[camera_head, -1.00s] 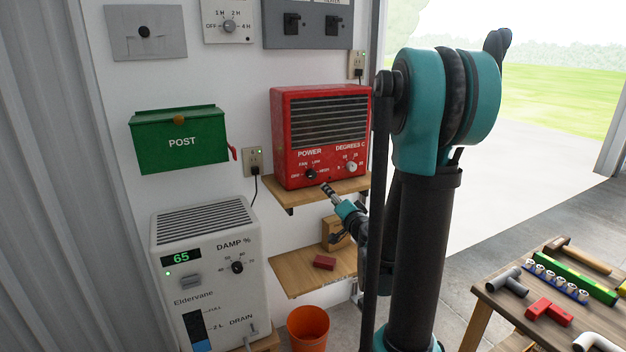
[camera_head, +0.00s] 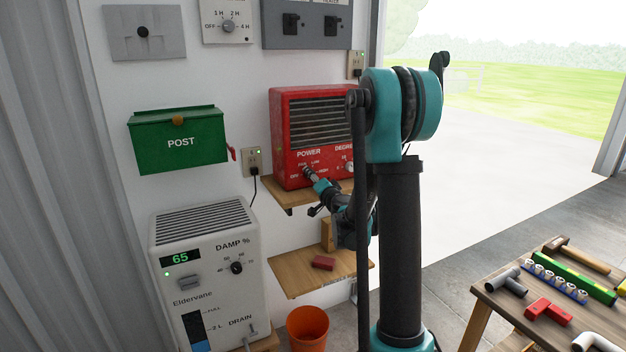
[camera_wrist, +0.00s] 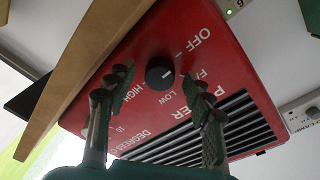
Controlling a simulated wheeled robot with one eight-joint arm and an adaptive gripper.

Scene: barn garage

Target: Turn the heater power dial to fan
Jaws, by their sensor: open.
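The red heater (camera_head: 280,130) stands on a wall shelf. Its black round power dial (camera_wrist: 160,73) shows in the wrist view, among the labels OFF, FAN, LOW and HIGH. The dial's white mark faces picture right, on the OFF and FAN side; I cannot tell exactly which label it meets. My gripper (camera_wrist: 158,80) is open, with one finger on each side of the dial and visible gaps between. In the head view my gripper (camera_head: 312,176) is at the heater's front and covers most of the dial.
The wooden shelf (camera_head: 275,193) edge runs close beside my gripper. The degrees dial (camera_head: 349,167) is right of the power dial, partly behind my arm. A lower shelf (camera_head: 292,277) holds a red block (camera_head: 323,263). A dehumidifier (camera_head: 215,290) stands at lower left.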

